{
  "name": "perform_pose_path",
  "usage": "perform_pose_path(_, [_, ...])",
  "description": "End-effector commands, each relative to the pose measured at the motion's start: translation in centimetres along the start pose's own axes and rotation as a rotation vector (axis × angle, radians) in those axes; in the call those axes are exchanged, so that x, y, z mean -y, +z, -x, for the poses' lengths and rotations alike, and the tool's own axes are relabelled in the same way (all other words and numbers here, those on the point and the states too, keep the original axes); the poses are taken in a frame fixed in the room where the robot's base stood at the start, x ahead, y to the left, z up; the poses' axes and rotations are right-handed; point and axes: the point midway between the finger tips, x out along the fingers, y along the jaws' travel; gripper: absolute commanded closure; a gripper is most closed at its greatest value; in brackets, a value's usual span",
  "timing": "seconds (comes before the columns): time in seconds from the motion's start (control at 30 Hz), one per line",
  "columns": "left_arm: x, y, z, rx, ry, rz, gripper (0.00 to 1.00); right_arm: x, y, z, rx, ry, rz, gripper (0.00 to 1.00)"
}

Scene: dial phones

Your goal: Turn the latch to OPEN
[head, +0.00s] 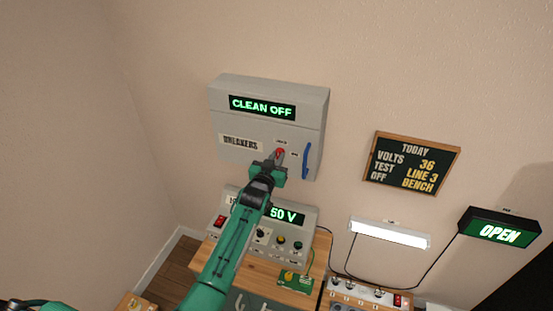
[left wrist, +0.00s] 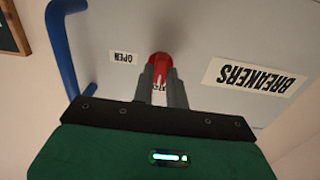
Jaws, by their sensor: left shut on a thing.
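The grey breaker box (head: 228,168) hangs on the wall, with a display reading CLEAN OFF and a BREAKERS label. Its red latch (head: 279,152) is on the front; a small label sits above it and the OPEN label (head: 295,154) to its right. In the left wrist view, the red latch (left wrist: 159,60) sits between the fingertips, with the upside-down OPEN label (left wrist: 123,57) to the left. My left gripper (head: 275,164) is shut on the latch. The fingers hide much of the latch, so its exact angle is unclear. My right gripper is not in view.
A blue handle (head: 306,160) runs up the box's right side, close to the latch. A grey instrument (head: 300,244) showing 50 V stands on the wooden bench below. A chalkboard (head: 412,163) and a lit OPEN sign (head: 500,231) are to the right.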

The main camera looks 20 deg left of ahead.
Motion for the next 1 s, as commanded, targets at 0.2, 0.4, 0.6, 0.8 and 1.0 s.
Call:
perform_pose_path(0.2, [0.0, 0.0, 0.0, 0.000, 0.000, -0.051, 1.00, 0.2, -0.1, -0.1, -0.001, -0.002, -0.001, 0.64])
perform_pose_path(0.4, [0.0, 0.1, 0.0, 0.000, 0.000, -0.175, 1.00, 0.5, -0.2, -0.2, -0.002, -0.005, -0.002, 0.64])
perform_pose_path(0.6, [-0.1, 0.1, 0.0, 0.000, 0.001, -0.354, 1.00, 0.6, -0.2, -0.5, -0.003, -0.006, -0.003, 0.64])
perform_pose_path(0.8, [-0.2, 0.2, 0.0, 0.000, 0.001, -0.545, 1.00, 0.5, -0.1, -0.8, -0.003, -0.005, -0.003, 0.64])
perform_pose_path(1.0, [-0.2, 0.3, 0.0, 0.001, 0.001, -0.735, 1.00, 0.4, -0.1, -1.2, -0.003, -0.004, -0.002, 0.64])
